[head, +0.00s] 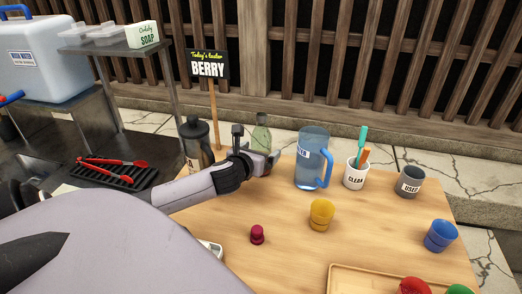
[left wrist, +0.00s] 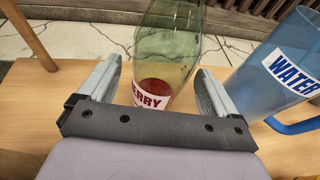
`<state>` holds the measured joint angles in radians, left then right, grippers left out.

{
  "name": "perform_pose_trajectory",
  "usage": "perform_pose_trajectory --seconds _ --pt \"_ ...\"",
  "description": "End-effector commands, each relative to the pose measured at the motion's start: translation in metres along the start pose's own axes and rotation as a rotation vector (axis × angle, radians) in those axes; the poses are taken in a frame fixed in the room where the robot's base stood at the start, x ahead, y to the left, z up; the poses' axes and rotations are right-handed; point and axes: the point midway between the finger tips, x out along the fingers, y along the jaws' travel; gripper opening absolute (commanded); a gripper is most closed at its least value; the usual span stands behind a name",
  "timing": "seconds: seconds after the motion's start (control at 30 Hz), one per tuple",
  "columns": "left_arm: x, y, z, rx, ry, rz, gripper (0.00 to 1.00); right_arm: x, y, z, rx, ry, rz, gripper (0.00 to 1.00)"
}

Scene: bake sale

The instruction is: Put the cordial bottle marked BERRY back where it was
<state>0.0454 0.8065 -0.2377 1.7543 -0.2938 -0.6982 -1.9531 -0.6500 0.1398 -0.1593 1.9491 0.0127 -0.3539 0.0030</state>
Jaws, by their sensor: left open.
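The cordial bottle marked BERRY (head: 261,132) is green glass with a little red liquid low inside. It stands upright at the far side of the wooden table. Its label shows partly in the left wrist view, where the bottle (left wrist: 168,55) lies between my fingers. My left gripper (head: 256,150) is open, with one finger on each side of the bottle. In the left wrist view, gaps show between the fingers (left wrist: 158,85) and the glass. The bottle's base is hidden by the gripper. My right gripper is not in view.
A blue WATER jug (head: 312,160) stands close right of the bottle; a dark bottle (head: 195,140) stands left. A sign (head: 208,68) reads BERRY. A CLEAN cup (head: 355,176), USED cup (head: 409,181), yellow cups (head: 321,214) and a crimson stopper-like piece (head: 257,234) stand on the table.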

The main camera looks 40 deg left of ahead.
Motion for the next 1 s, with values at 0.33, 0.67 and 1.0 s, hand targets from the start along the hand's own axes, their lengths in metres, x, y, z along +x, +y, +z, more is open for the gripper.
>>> perform_pose_trajectory --seconds 0.33,0.67,1.0 --pt "-0.046 0.0 0.0 0.001 0.0 -0.001 0.92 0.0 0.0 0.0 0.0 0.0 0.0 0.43" --pt "-0.061 0.0 0.001 -0.001 -0.001 0.0 0.92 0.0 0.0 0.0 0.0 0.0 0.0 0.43" --pt "-0.06 0.0 0.001 -0.001 -0.001 0.0 0.92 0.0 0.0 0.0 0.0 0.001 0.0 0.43"
